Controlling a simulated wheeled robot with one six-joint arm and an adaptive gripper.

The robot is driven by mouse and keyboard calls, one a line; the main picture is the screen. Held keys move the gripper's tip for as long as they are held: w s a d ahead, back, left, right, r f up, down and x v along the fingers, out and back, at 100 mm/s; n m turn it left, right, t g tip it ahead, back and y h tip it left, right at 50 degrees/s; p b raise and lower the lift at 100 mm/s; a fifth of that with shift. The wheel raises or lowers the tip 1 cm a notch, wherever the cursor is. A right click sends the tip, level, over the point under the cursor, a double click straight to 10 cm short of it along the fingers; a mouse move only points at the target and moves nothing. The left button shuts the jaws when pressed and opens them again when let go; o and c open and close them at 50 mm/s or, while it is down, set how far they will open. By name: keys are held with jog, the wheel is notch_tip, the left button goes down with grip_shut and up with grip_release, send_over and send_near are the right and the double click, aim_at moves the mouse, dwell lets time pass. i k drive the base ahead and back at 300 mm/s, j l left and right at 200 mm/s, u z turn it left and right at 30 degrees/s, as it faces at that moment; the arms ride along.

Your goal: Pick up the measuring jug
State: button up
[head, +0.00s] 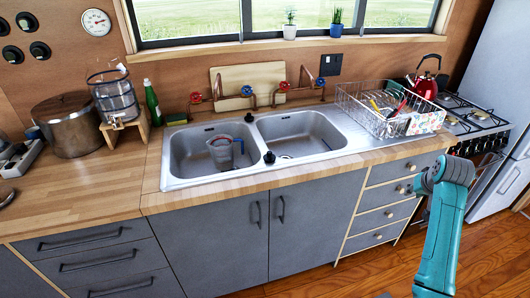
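The measuring jug (222,153) is a clear, greyish jug with a handle on its right side and some red near its rim. It stands in the left basin of the steel double sink (184,175), below the level of the counter. Whether it is upright or a little tilted is hard to tell. Part of my teal arm shows at the lower right, in front of the drawers and well away from the jug. My gripper is not in view.
A wire dish rack (362,117) with dishes stands right of the sink. A green bottle (153,103), glass dispenser (116,97) and metal pot (67,125) stand left.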

aim_at(228, 152)
jog(key=u, duration=0.5)
jog(key=i+u, duration=0.1)
jog(key=u, duration=1.3)
jog(key=l+u, duration=0.1)
jog(key=u, duration=0.4)
jog(key=i+u, duration=0.1)
jog(key=u, duration=0.35)
jog(key=l+u, duration=0.1)
jog(key=u, duration=0.4)
jog(key=l+z, duration=0.1)
jog(key=z, duration=0.35)
jog(key=l+z, duration=0.1)
jog(key=z, duration=0.35)
jog(key=l+z, duration=0.15)
jog(key=z, duration=0.3)
jog(key=l+z, duration=0.15)
jog(key=z, duration=0.3)
jog(key=l+z, duration=0.1)
jog(key=z, duration=0.35)
jog(key=i+l, duration=0.35)
jog(key=l, duration=0.1)
